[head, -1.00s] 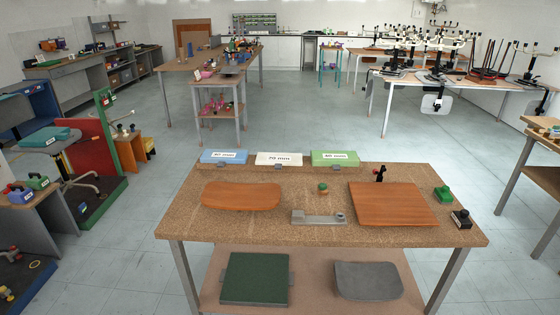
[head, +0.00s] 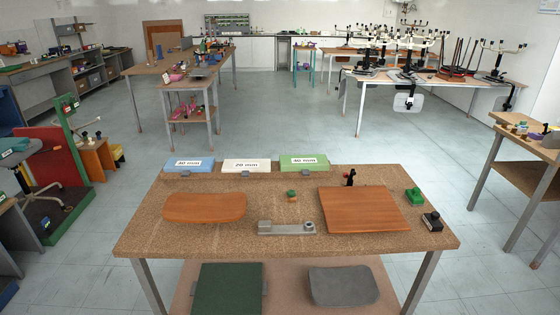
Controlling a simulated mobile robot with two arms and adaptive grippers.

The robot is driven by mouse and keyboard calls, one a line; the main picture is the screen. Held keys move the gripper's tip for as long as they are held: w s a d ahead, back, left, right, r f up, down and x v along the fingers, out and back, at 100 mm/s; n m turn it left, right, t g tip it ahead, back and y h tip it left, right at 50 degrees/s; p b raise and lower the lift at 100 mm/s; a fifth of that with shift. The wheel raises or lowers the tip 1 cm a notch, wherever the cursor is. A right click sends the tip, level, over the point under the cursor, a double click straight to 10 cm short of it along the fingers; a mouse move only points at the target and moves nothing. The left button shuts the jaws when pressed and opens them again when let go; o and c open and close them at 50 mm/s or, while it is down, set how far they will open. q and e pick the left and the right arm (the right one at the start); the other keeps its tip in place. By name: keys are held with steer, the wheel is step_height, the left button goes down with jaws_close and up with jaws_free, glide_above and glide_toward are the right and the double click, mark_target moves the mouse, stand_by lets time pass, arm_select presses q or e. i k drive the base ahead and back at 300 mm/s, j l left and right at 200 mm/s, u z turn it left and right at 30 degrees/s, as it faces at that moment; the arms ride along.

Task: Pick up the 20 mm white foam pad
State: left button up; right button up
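The white foam pad (head: 246,166) is labelled 20 mm and stands at the far edge of the cork-topped table (head: 160,240). It sits between a blue pad (head: 188,164) on its left and a green pad (head: 304,162) on its right, each with its own label. A small grey clip or bracket (head: 245,174) shows at its front lower edge. Neither of my grippers is in view, and nothing touches the white pad.
On the table lie a curved wooden panel (head: 204,208), a flat wooden panel (head: 364,209), a grey metal fixture (head: 286,228), a green block (head: 414,196) and a black stamp-like object (head: 432,221). The lower shelf holds a green board (head: 227,289) and a grey pad (head: 342,286). Floor beyond is open.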

mark_target(245, 166)
steer(key=i+l+z, duration=0.25)
steer(key=z, duration=0.15)
steer(key=i+l+z, duration=0.25)
steer(key=z, duration=0.2)
steer(key=i+l+z, duration=0.15)
steer(key=i+z, duration=0.45)
steer(key=z, duration=0.2)
steer(key=i+z, duration=0.3)
steer(key=z, duration=0.15)
